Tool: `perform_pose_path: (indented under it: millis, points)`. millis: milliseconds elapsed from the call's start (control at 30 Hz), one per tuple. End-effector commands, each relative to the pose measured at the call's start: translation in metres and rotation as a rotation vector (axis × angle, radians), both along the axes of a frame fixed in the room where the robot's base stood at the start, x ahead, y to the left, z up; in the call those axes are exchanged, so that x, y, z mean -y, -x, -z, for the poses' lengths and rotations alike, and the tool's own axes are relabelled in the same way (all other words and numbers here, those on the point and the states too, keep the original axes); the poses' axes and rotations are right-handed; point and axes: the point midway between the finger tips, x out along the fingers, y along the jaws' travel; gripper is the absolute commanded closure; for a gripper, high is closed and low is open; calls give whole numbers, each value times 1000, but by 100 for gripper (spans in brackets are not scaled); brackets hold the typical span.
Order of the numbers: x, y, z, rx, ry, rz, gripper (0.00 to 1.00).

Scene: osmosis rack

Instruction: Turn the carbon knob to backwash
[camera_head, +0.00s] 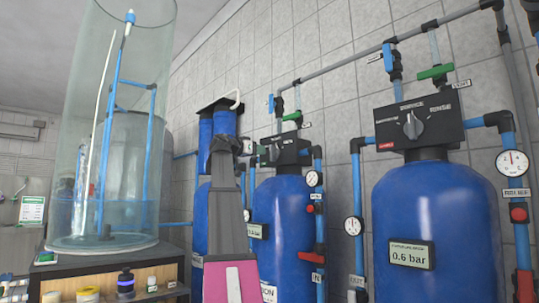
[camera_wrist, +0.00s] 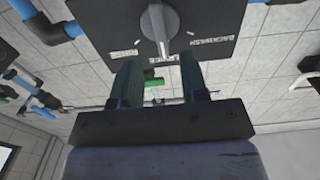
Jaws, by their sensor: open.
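In the wrist view a grey knob (camera_wrist: 158,24) sits on a black control head (camera_wrist: 210,22). Its light pointer line faces the SERVICE label; BACKWASH is at right and another label at left. My gripper (camera_wrist: 158,72) is open and empty, its two fingers apart and short of the knob. In the head view my gripper (camera_head: 248,146) is by the control head of the middle blue tank (camera_head: 285,215), just left of that tank's knob (camera_head: 273,152). The tank's lower label is partly hidden by my arm, so I cannot read whether it says carbon.
A second blue tank (camera_head: 435,220) with its own knob (camera_head: 412,125) stands at right. Pipes, gauges and green valves (camera_head: 436,72) surround both heads. A tall clear cylinder (camera_head: 112,140) stands at left on a wooden stand (camera_head: 110,268).

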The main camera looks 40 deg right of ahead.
Motion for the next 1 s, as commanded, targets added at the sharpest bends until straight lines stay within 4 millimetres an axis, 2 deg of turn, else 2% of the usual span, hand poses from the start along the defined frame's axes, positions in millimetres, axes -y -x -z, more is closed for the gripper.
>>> perform_pose_path:
  millis: [100, 333, 500, 800, 833, 933, 967, 1000]
  points:
    - [24, -3, -1, -1, 0, 1, 60]
    - [57, -6, 0, -1, -1, 0, 60]
    - [67, -6, 0, -1, -1, -1, 60]
    - [69, -6, 0, -1, -1, -1, 60]
    - [69, -6, 0, -1, -1, -1, 63]
    - [69, -6, 0, -1, -1, -1, 95]
    - [69, -6, 0, -1, -1, -1, 100]
    - [69, -6, 0, 0, -1, -1, 100]
